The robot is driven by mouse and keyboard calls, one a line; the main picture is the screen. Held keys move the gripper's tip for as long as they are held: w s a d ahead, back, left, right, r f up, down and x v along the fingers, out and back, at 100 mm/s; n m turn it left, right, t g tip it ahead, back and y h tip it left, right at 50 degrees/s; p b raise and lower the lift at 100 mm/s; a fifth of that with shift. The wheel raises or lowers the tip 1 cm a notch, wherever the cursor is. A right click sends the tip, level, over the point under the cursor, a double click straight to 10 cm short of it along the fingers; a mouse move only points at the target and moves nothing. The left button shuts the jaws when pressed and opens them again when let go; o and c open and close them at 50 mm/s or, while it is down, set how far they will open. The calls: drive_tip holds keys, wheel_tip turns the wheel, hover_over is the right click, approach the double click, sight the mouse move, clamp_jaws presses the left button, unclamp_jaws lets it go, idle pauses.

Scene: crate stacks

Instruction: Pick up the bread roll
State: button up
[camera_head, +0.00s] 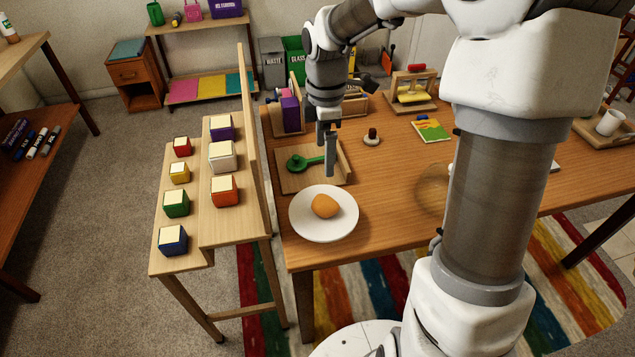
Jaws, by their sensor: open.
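The bread roll (325,206) is a small orange-brown rounded piece. It lies on a white round plate (342,231) at the near left part of the wooden table (400,205). My gripper (326,160) is open and empty, pointing down. In the picture it is above and behind the roll, over a wooden tray (293,184) that holds a green round-headed object (297,163) with a handle. The roll is in full view and apart from the fingers.
A tiered shelf (228,231) with several coloured cubes stands left of the table, with an upright board between. Behind the gripper are a purple block (290,110) in a wooden holder and a small dark-topped object (372,136). A colourful booklet (432,130) lies farther right.

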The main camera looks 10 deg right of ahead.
drive_tip(key=b, duration=0.2)
approach(324, 200)
wheel_tip(324, 200, down, 5)
drive_tip(key=shift+s+a+f, duration=0.1)
drive_tip(key=shift+s, duration=0.05)
drive_tip(key=shift+f+b, duration=0.8)
drive_tip(key=shift+f, duration=1.85)
drive_tip(key=c, duration=1.1)
drive_tip(key=shift+r, duration=0.15)
